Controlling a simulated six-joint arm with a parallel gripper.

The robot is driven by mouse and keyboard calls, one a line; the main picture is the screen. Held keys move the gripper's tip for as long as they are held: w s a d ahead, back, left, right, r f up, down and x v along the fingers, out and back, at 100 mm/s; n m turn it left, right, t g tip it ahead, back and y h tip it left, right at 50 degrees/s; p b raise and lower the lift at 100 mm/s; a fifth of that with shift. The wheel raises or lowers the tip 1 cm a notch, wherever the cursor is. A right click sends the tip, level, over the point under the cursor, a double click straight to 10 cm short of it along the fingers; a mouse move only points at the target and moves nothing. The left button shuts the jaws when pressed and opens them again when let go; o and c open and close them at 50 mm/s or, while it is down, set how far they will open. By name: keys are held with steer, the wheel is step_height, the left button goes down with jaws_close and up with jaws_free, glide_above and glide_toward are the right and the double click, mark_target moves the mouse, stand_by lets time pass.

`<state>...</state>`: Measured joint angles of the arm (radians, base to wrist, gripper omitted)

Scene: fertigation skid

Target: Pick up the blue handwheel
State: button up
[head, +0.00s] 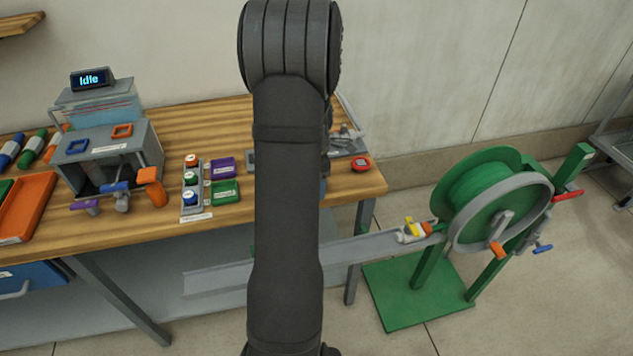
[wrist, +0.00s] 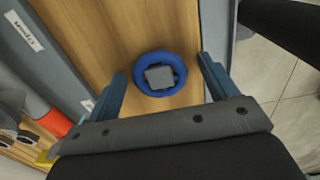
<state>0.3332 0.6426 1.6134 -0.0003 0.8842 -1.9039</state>
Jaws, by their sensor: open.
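The blue handwheel (wrist: 142,83) is a round ring with a grey square piece at its middle, on the wooden bench top (wrist: 188,20) in the wrist view. My gripper (wrist: 162,66) is open, with one blue-grey finger on each side of the handwheel. A gap shows between the wheel and each finger, and nothing is held. How far the fingertips are above the wood I cannot tell. In the head view my arm hides the handwheel and most of the gripper.
Grey walls flank the wood in the wrist view. On the bench (head: 205,118) in the head view stand a grey valve box (head: 140,138), a block of coloured buttons (head: 191,188) and a red button (head: 361,164). A green hose reel (head: 478,185) stands on the floor at right.

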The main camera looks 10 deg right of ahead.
steer(key=shift+c, duration=0.2)
steer(key=c, duration=1)
